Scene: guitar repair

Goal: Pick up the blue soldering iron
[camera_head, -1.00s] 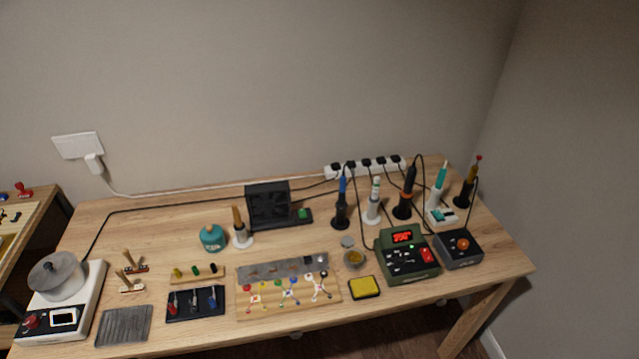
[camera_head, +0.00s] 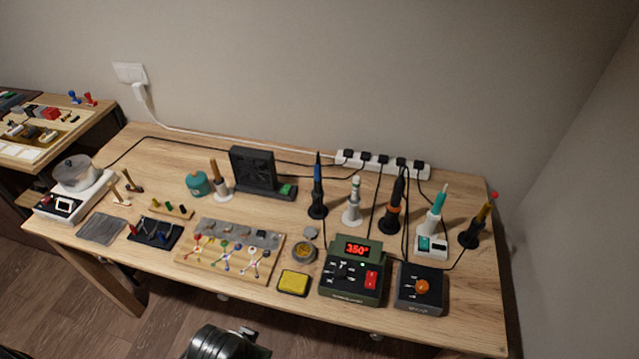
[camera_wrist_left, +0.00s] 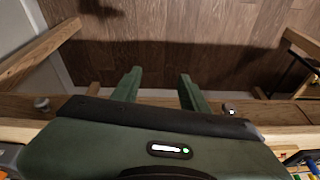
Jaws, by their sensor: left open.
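The blue soldering iron (camera_head: 318,178) stands upright in a round black stand (camera_head: 317,211) toward the back of the wooden table, in the head view. Nothing holds it. My left gripper (camera_wrist_left: 160,76) shows in the left wrist view with its two green fingers apart and nothing between them. Its fingers point over the wooden floor, near the table's front edge. The soldering iron is not visible in that view. The head view shows a dark part of my arm (camera_head: 222,343) at the bottom, in front of the table, with no fingers visible. My right gripper is not in view.
A white-handled iron (camera_head: 354,193) and an orange-ringed black iron (camera_head: 394,198) stand right of the blue one. A black fan (camera_head: 253,170) stands to its left. A green soldering station (camera_head: 352,272) and yellow sponge (camera_head: 294,282) are in front. Cables run to a power strip (camera_head: 411,169).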

